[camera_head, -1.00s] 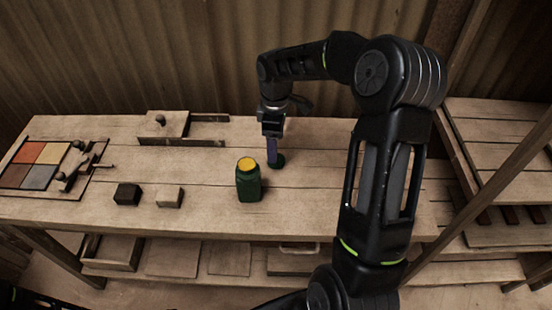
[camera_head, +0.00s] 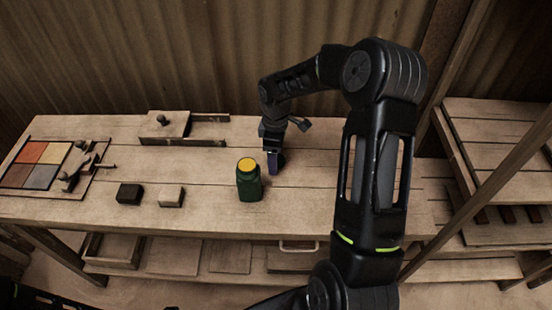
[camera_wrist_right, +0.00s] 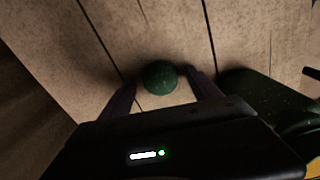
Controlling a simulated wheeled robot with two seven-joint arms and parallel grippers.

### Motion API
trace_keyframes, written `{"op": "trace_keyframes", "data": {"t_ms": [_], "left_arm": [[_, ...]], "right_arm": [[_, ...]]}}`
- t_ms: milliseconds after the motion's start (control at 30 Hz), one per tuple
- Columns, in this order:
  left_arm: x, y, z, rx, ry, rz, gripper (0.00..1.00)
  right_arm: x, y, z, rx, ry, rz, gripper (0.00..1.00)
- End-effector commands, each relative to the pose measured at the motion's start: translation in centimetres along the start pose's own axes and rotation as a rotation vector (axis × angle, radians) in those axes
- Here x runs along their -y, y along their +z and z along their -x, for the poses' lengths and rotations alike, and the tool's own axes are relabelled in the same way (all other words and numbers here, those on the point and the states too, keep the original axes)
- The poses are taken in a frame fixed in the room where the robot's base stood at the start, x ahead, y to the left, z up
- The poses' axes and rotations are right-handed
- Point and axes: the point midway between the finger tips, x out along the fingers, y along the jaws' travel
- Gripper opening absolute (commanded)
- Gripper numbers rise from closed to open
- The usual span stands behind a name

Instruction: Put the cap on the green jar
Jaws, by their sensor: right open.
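The green jar (camera_head: 249,186) stands upright on the bench with a yellow top; its dark green side also shows at the right of the right wrist view (camera_wrist_right: 262,97). The round green cap (camera_wrist_right: 160,77) lies on the bench beside the jar, to its right in the head view, where my gripper largely hides it. My right gripper (camera_head: 273,166) points down over the cap. In the right wrist view its open fingers (camera_wrist_right: 163,86) are on either side of the cap, with gaps visible. My left gripper is not in view.
A black block (camera_head: 129,193) and a pale block (camera_head: 171,195) lie left of the jar. A wooden slide fixture (camera_head: 180,141) sits at the back, and a board with coloured tiles (camera_head: 85,183) at the far left. The bench right of the cap looks clear.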

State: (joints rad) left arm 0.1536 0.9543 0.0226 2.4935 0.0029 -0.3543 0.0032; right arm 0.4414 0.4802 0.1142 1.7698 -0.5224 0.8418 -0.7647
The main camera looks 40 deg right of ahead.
Motion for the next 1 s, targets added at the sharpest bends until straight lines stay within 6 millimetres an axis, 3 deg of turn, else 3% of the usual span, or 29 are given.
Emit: {"op": "trace_keyframes", "data": {"t_ms": [433,1000], "left_arm": [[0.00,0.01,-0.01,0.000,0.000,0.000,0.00],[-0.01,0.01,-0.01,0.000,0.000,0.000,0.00]], "right_arm": [[0.01,-0.02,0.04,0.000,0.000,0.000,0.71],[0.01,-0.02,0.04,0.000,0.000,0.000,0.24]]}}
